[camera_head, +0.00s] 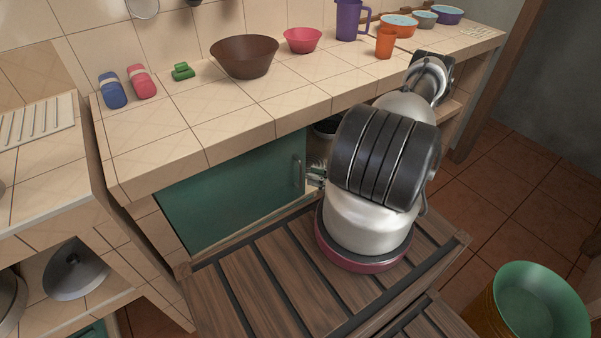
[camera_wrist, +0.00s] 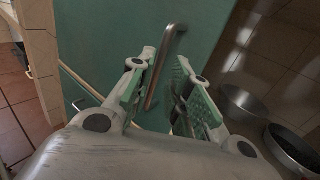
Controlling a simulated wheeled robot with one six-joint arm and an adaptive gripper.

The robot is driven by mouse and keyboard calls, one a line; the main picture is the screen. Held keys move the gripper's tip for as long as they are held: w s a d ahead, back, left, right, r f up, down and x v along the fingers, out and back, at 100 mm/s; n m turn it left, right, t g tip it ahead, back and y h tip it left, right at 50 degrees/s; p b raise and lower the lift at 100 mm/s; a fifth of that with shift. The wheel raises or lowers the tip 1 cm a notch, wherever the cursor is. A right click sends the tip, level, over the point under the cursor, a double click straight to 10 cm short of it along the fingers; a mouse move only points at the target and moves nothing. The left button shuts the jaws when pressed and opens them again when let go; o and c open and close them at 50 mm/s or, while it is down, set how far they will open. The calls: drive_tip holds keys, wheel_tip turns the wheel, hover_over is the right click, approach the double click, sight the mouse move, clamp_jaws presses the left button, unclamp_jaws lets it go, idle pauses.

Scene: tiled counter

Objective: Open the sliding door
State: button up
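The green sliding door (camera_head: 235,200) is under the tiled counter, covering the left part of the cabinet opening. Its upright metal handle (camera_head: 298,172) is near the door's right edge. My gripper (camera_head: 315,176) is just right of the handle, partly hidden by my arm. In the wrist view, the door (camera_wrist: 105,40) fills the middle and the bar handle (camera_wrist: 166,58) runs between the two fingers of my open gripper (camera_wrist: 165,62). The handle lies nearer the left finger; whether it touches cannot be told.
Right of the door the cabinet is open, with metal pans (camera_wrist: 243,101) inside. The counter (camera_head: 210,110) holds a brown bowl (camera_head: 245,56), a pink bowl (camera_head: 303,40), a purple jug (camera_head: 350,20) and other items. A green-lined bin (camera_head: 540,300) stands at the lower right.

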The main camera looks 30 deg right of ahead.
drive_tip(key=x, duration=0.5)
drive_tip(key=shift+w+a, duration=0.25)
drive_tip(key=shift+w, duration=0.1)
clamp_jaws()
